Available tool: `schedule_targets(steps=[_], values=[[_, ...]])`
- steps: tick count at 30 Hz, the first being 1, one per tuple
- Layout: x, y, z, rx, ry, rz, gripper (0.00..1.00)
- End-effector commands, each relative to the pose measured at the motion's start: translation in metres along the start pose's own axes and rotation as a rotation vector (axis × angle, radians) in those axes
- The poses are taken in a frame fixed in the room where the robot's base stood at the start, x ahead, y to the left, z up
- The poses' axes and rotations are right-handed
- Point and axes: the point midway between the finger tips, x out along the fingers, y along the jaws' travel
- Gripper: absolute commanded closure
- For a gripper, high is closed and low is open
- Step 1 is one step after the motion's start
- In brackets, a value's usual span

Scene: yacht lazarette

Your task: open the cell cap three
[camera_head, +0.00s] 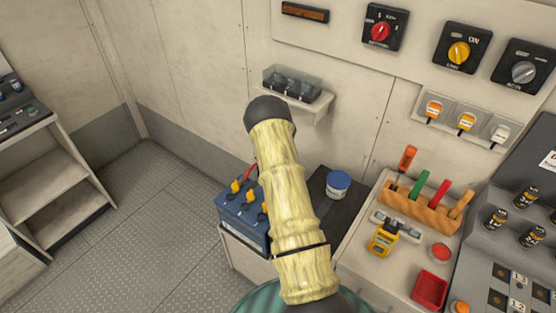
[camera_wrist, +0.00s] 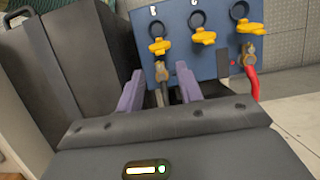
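The blue battery (camera_head: 240,228) stands left of my arm in the head view, with yellow cell caps (camera_head: 236,187) on top. In the wrist view the battery (camera_wrist: 222,66) shows three yellow caps in a row: left (camera_wrist: 160,46), middle (camera_wrist: 203,37) and right (camera_wrist: 247,27). Each has a dark ring beside it. The fingers point toward the battery's left part. My arm hides the gripper in the head view.
A blue-lidded tub (camera_head: 338,184) and a wooden tool rack (camera_head: 420,207) are to the right. Floor (camera_head: 150,210) is clear to the left.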

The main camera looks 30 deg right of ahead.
Motion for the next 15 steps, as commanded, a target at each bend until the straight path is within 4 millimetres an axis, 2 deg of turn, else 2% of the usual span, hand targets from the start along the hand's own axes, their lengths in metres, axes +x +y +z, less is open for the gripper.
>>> schedule_targets(steps=[9, 15], values=[[-0.064, 0.000, -0.002, 0.000, 0.004, -0.004, 0.64], [-0.098, -0.001, -0.001, 0.000, 0.003, -0.003, 0.64]])
